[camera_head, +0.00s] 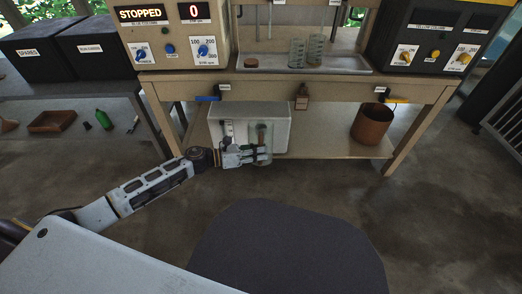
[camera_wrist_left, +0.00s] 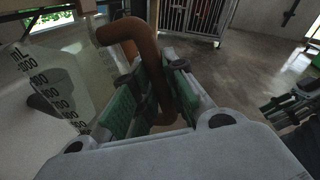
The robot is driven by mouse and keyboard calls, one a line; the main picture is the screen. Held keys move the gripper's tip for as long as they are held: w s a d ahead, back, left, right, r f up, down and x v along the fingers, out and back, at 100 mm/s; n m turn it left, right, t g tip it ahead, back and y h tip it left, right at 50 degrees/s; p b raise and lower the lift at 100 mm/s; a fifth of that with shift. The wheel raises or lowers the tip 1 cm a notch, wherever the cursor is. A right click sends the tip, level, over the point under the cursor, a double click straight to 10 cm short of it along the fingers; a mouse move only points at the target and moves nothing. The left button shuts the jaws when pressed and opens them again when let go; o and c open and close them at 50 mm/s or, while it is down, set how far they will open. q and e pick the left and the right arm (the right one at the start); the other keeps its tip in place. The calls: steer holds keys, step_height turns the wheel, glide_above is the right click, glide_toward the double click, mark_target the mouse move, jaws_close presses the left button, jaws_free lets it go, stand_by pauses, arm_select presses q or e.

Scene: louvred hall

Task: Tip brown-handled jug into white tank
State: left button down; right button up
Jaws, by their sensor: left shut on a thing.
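The brown-handled jug is clear with a dark mL scale (camera_wrist_left: 62,90) on its wall, and its thick brown handle (camera_wrist_left: 130,35) shows in the left wrist view. My left gripper (camera_head: 262,155) is shut on the handle, which lies between its green finger pads (camera_wrist_left: 155,95). In the head view the jug (camera_head: 229,133) appears small in front of the white tank (camera_head: 279,121), partly hidden by the gripper. The tank is a wide pale box at the lower shelf. I cannot tell how much liquid the jug holds.
A beige bench (camera_head: 320,86) stands over the tank, with a tray (camera_head: 362,71) and glass vessels above. A copper-brown bucket (camera_head: 372,124) is on the lower shelf at right. A grey side table (camera_head: 75,95) stands at left. The floor in front is clear.

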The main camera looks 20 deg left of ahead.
stand_by(0.3)
arm_select(q)
steer(key=shift+s+d+r+m, duration=0.3)
steer(key=shift+s+r, duration=0.2)
steer(key=shift+s, duration=0.3)
steer(key=shift+s+d+r+m, duration=0.15)
steer(key=shift+s+r+m, duration=0.2)
steer(key=shift+s+r, duration=0.35)
steer(key=shift+s+d+r+m, duration=0.25)
steer(key=shift+s+r+m, duration=0.1)
steer(key=shift+s, duration=0.55)
